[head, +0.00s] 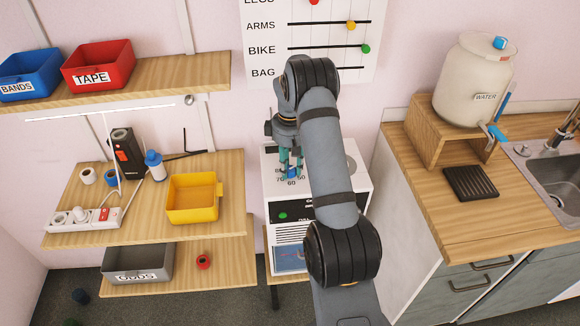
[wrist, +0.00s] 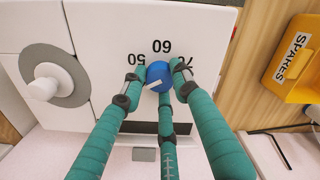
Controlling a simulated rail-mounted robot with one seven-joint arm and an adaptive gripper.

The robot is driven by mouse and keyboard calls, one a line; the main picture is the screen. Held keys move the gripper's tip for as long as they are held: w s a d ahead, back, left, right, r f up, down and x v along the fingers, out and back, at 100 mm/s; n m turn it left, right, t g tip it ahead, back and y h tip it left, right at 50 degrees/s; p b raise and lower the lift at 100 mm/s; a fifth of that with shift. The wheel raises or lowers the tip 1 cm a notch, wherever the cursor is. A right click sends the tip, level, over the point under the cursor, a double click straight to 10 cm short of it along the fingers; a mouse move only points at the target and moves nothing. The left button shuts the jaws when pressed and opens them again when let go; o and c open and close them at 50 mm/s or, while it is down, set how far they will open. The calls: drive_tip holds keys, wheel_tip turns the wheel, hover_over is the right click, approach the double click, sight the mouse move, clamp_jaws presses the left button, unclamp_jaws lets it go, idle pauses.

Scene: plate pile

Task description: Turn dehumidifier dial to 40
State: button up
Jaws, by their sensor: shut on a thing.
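The dehumidifier is a white box (head: 357,185) below my arm in the head view, and its white top panel (wrist: 105,25) fills much of the wrist view. Its blue dial (wrist: 158,74) has a white pointer mark on its lower left side. The numerals 50, 60 and 70 appear upside down around it; no 40 is visible, and the left finger covers that side. My gripper (wrist: 157,82) is shut on the dial, its teal fingers around it. In the head view my gripper (head: 290,163) is at the dial, partly hidden by my arm.
A white knob on a grey disc (wrist: 70,60) is on the panel beside the dial. A yellow SPARES bin (head: 193,197) stands on the wooden shelf to the left. A counter with a water jug (head: 475,80) is at right.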

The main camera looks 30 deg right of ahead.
sight(290, 169)
drive_tip(key=o, duration=1.2)
drive_tip(key=shift+r, duration=0.15)
wheel_tip(290, 169, up, 12)
drive_tip(key=shift+f, duration=0.1)
drive_tip(key=shift+f, duration=0.15)
wheel_tip(290, 169, down, 12)
drive_tip(key=shift+r, duration=0.1)
idle(0.4)
